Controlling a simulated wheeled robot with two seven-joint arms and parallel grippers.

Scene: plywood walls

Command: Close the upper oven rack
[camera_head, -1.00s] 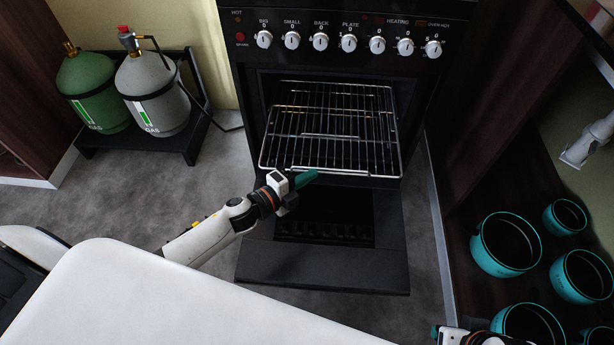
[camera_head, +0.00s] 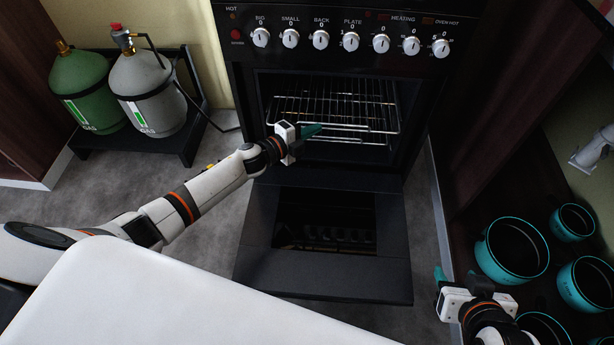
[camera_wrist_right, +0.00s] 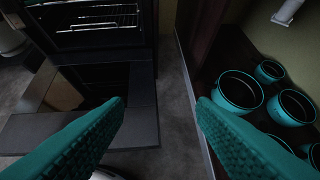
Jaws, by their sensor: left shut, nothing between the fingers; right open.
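The oven (camera_head: 250,110) stands ahead with its door (camera_head: 320,275) folded down open. The upper rack (camera_head: 350,127) is a wire grid, mostly inside the oven cavity, with its front rail near the opening. A second grid sits close to it in the cavity; which is which is hard to tell. My left gripper (camera_head: 310,131) is shut and empty, its teal fingertips at the front left of the rack's front rail; contact is unclear. My right gripper (camera_head: 440,280) is open and empty, right of the door. Its teal fingers also show in the right wrist view (camera_wrist_right: 160,110).
Several teal-rimmed pots (camera_head: 512,247) stand on a dark shelf at the right. Green (camera_head: 80,90) and grey (camera_head: 150,95) gas bottles stand at the left. A white surface (camera_head: 180,295) fills the lower left. Grey floor shows around the oven door.

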